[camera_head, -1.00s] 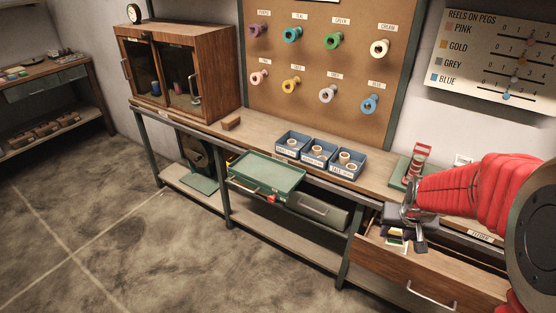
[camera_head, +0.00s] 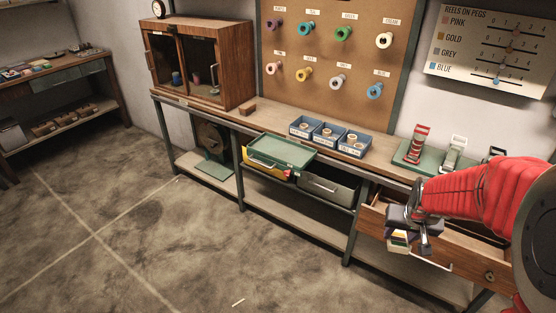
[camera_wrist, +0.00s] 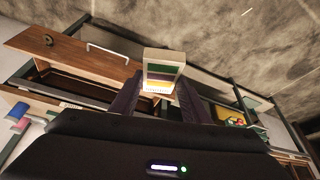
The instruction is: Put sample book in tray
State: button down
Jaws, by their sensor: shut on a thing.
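The sample book (camera_head: 399,243) is a small cream block with green, yellow and purple stripes. It also shows in the wrist view (camera_wrist: 163,70), between the fingertips. My gripper (camera_head: 410,222) is shut on it and holds it up by the open wooden drawer (camera_head: 465,248), at the right of the bench. Fingers hide part of the book. A green tray-like box (camera_head: 282,152) sits at the bench's front, left of the book and apart from it; I cannot tell for sure that it is the tray.
Three blue bins (camera_head: 328,134) with reels stand on the bench. A grey open drawer (camera_head: 330,188) juts out beside the green box. A glass-door cabinet (camera_head: 203,62) stands at the left. A green base with tape dispensers (camera_head: 418,145) stands behind my gripper. The floor in front is clear.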

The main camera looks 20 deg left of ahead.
aim_at(294, 156)
jog(key=k, duration=0.75)
jog(key=u, duration=0.15)
jog(key=i, duration=0.55)
jog(key=u, duration=0.55)
jog(key=i, duration=0.75)
jog(key=u, duration=0.6)
jog(key=i, duration=1.65)
jog(key=z, duration=0.1)
